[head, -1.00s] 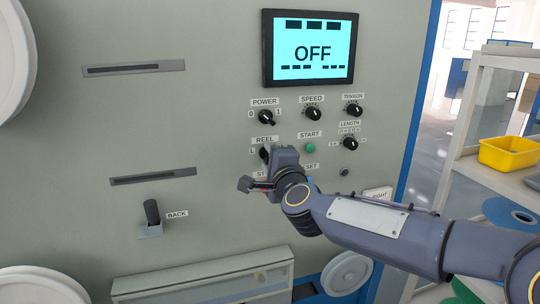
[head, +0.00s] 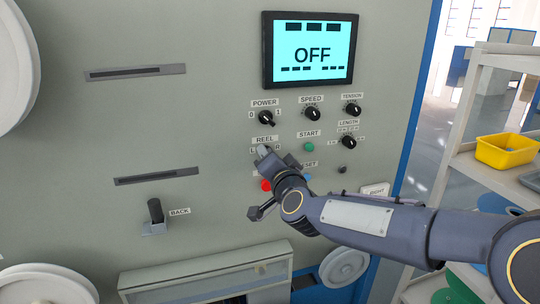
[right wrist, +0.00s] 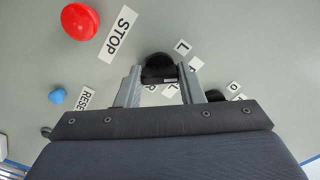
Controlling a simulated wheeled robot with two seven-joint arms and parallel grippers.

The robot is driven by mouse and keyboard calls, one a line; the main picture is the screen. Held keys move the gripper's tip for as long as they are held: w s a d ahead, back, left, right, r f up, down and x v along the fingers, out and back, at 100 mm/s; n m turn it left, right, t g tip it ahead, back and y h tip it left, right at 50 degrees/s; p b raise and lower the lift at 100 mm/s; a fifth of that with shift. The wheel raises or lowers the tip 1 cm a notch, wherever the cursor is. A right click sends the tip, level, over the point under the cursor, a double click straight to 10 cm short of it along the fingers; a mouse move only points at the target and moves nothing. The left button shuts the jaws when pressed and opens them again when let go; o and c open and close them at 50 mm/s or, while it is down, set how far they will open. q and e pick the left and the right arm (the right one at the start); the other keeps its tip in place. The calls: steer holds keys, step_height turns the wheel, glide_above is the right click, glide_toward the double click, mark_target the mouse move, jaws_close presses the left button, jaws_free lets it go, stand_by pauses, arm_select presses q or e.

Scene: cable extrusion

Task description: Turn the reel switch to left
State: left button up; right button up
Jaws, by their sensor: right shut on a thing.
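The reel switch is a black knob (right wrist: 158,68) under the REEL label (head: 265,140) on the grey machine panel. In the right wrist view it sits between the two fingers of my right gripper (right wrist: 160,82), which is shut on it. In the head view my right gripper (head: 264,152) covers the knob, and only parts of its label below REEL show. The L and R marks show beside the knob in the right wrist view, partly covered by a finger. The knob's exact angle is hard to tell. My left gripper is not in view.
The black power knob (head: 266,118) is just above. The red stop button (head: 266,185) is just below, and the green start button (head: 309,147) is to the right. A screen (head: 310,50) reads OFF. A shelf with a yellow bin (head: 506,150) stands at the right.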

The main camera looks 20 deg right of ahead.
steer(key=shift+f+n, duration=0.15)
steer(key=shift+n, duration=0.35)
steer(key=o, duration=1)
steer(key=s, duration=0.8)
steer(key=shift+d+b, duration=0.15)
steer(key=shift+b, duration=0.2)
